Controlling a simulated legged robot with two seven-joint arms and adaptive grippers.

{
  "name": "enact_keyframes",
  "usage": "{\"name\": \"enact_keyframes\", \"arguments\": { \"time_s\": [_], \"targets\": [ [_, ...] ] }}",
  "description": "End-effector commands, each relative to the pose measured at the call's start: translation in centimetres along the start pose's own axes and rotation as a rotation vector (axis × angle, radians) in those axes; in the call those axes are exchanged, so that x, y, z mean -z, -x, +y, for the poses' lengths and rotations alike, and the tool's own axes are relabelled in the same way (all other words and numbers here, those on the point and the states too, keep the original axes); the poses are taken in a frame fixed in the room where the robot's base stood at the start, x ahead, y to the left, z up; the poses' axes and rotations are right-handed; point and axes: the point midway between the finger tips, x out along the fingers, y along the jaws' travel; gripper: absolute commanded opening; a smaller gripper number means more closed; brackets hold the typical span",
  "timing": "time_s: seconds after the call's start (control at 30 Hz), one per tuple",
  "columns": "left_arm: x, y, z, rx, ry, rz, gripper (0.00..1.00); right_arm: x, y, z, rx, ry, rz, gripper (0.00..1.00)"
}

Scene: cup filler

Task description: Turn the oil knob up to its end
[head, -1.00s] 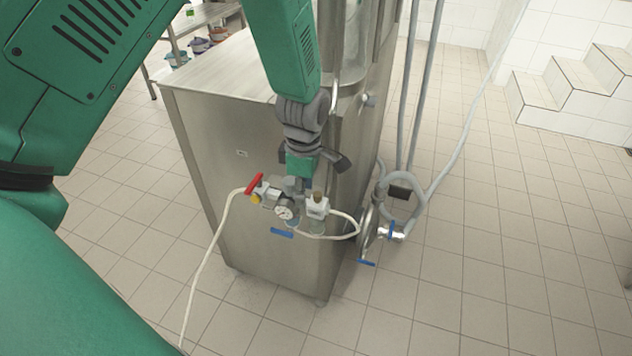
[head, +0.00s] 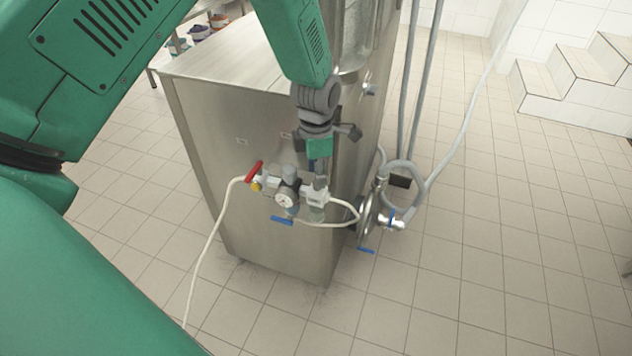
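A grey air unit with a round gauge (head: 284,200) is mounted on the front of the steel machine (head: 270,240). On its left is a red lever (head: 255,171), and in its middle a grey rounded knob (head: 290,174). The right-hand part (head: 317,196) of the unit is light coloured; the brass-coloured oil knob on its top is now hidden behind my gripper. My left gripper (head: 320,182) points down right over this part. I cannot tell whether its fingers touch or grip the knob. My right gripper is not in view.
A white hose (head: 203,255) hangs from the unit's left, and another loops right. A pipe valve with a blue handle (head: 391,217) and grey hoses stand to the right. Tiled floor (head: 480,270) there is clear.

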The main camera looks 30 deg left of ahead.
Motion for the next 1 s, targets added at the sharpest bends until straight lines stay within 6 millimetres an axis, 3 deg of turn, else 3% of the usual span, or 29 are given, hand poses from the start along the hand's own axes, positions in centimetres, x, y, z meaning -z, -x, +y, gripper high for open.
{"name": "enact_keyframes", "arguments": {
  "time_s": [0.2,0.53,0.57,0.67,1.0],
  "targets": [
    [0.0,-2.3,0.1,0.0,-0.001,0.0,0.4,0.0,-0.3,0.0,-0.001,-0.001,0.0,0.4],
    [0.2,-2.8,0.2,0.001,-0.001,-0.002,0.4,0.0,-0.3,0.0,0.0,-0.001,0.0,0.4],
    [0.2,-2.8,0.2,0.001,-0.001,-0.002,0.36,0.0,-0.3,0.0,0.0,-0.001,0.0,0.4],
    [0.1,-2.7,0.2,0.0,-0.001,-0.002,0.01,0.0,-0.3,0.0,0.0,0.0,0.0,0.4],
    [0.0,-2.5,0.3,-0.003,-0.015,-0.005,0.0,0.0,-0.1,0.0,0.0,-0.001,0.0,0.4]
  ]
}}
